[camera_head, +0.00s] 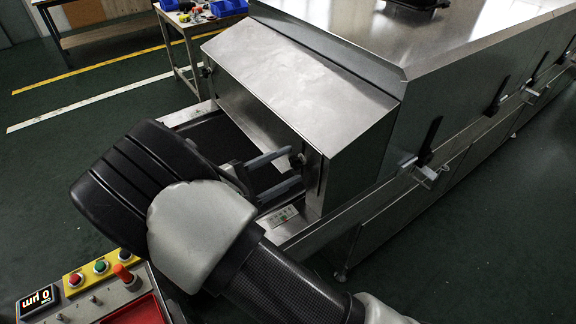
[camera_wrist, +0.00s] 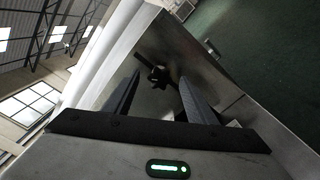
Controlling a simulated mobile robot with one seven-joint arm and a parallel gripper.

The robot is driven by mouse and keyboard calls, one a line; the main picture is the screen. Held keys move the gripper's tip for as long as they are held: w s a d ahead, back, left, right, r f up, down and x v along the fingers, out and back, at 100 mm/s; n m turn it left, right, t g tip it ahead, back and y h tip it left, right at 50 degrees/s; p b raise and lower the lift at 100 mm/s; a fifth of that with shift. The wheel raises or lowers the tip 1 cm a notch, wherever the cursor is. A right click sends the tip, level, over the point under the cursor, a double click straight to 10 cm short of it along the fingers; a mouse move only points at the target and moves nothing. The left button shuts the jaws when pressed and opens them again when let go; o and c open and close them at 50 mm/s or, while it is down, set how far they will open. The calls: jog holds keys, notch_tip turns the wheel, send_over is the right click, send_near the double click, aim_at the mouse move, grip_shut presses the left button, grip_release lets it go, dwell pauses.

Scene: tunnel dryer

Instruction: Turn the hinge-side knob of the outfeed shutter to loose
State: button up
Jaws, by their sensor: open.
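The outfeed shutter (camera_head: 300,90) is a sloped sheet-metal hood at the near end of the steel dryer. A small dark knob (camera_head: 297,160) sits on its near side in the head view. In the wrist view a black star-shaped knob (camera_wrist: 158,77) stands against the metal face, with a short dark bar beside it. My gripper (camera_head: 290,168) is open, and its two fingers point at this knob. The knob shows between the fingertips in the wrist view; I cannot tell whether they touch it. Another dark knob (camera_head: 205,70) is at the hood's far side.
A control panel (camera_head: 95,285) with buttons and a red-topped lever is at lower left. Dark latch handles (camera_head: 430,140) line the dryer's side. A bench (camera_head: 190,25) with blue bins stands behind. The green floor (camera_head: 480,250) is open at right.

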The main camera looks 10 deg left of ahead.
jog(key=v, duration=1.6)
jog(key=shift+s+b, duration=0.2)
jog(key=shift+b, duration=0.15)
jog(key=w+d+r+m+g+y+p, duration=0.2)
jog(key=w+d+r+m+g+p, duration=0.15)
jog(key=d+r+g, duration=0.55)
jog(key=w+d+r+m+g+y+p, duration=0.15)
jog(key=w+d+r+m+g, duration=0.35)
jog(key=d, duration=0.9)
jog(key=s+d+r+m+t+y+p, duration=0.6)
jog(key=s+d+r, duration=0.6)
jog(key=d+r, duration=0.3)
jog(key=shift+d+m+y, duration=0.4)
jog(key=shift+m+y, duration=0.45)
jog(key=shift+y, duration=0.3)
